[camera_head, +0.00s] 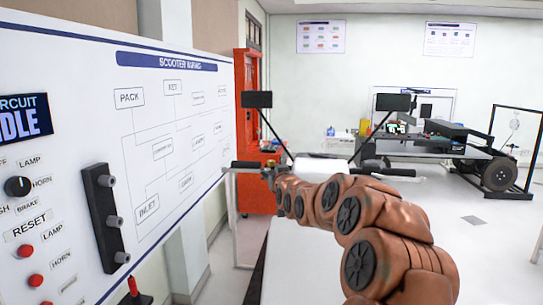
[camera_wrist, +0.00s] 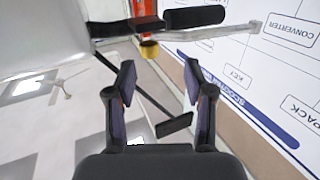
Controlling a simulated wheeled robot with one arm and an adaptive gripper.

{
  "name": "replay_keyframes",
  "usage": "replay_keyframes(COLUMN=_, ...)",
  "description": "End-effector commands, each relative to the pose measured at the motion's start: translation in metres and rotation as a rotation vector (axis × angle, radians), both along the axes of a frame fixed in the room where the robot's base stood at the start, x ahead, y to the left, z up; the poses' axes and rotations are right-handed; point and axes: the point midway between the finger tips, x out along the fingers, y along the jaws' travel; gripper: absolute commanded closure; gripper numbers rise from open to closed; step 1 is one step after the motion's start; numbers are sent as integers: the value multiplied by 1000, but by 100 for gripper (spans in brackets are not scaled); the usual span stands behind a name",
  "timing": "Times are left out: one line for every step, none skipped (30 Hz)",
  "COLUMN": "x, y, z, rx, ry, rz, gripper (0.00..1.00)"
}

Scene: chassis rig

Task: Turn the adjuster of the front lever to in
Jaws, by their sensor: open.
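In the wrist view a silver lever (camera_wrist: 215,32) runs beside a black handlebar grip (camera_wrist: 195,17), its rounded tip to the right. A small brass-coloured knob (camera_wrist: 150,50), which looks like the adjuster, sits by the lever's inner end. Its setting cannot be read. My gripper (camera_wrist: 158,88) is open and empty, with the knob beyond the gap between its fingertips and apart from them. In the head view the lever (camera_head: 238,171) and grip (camera_head: 246,164) show left of my arm's end; the adjuster and fingers cannot be made out there.
Black mirrors (camera_head: 257,99) on stalks rise from the handlebar, and one mirror (camera_wrist: 174,125) shows near the right finger. The wiring board (camera_head: 160,130) stands close on the left, near the lever's tip. A bench with a wheeled chassis (camera_head: 450,145) stands further back.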

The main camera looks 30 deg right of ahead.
Motion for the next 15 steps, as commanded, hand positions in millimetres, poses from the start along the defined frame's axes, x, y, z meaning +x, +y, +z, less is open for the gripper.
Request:
replay_keyframes(x=1, y=-8, z=5, rx=-7, ry=-17, rz=-11, gripper=47)
replay_keyframes(x=2, y=-11, z=7, rx=-10, ry=-26, rz=-15, gripper=47)
replay_keyframes(x=2, y=-14, z=10, rx=-14, ry=-36, rz=-19, gripper=47)
replay_keyframes(x=3, y=-16, z=11, rx=-16, ry=-41, rz=-21, gripper=47)
replay_keyframes(x=4, y=-17, z=11, rx=-17, ry=-45, rz=-22, gripper=47)
replay_keyframes(x=5, y=-18, z=12, rx=-18, ry=-47, rz=-23, gripper=47)
replay_keyframes(x=7, y=-19, z=12, rx=-18, ry=-47, rz=-23, gripper=47)
replay_keyframes(x=9, y=-19, z=12, rx=-18, ry=-47, rz=-23, gripper=47)
replay_keyframes(x=12, y=-20, z=12, rx=-17, ry=-46, rz=-23, gripper=47)
replay_keyframes(x=14, y=-21, z=12, rx=-16, ry=-46, rz=-23, gripper=47)
replay_keyframes(x=16, y=-22, z=13, rx=-16, ry=-45, rz=-23, gripper=47)
replay_keyframes(x=20, y=-23, z=13, rx=-16, ry=-45, rz=-23, gripper=47)
replay_keyframes(x=23, y=-23, z=13, rx=-16, ry=-45, rz=-22, gripper=47)
replay_keyframes(x=26, y=-24, z=13, rx=-16, ry=-44, rz=-22, gripper=47)
replay_keyframes(x=30, y=-25, z=12, rx=-15, ry=-43, rz=-22, gripper=47)
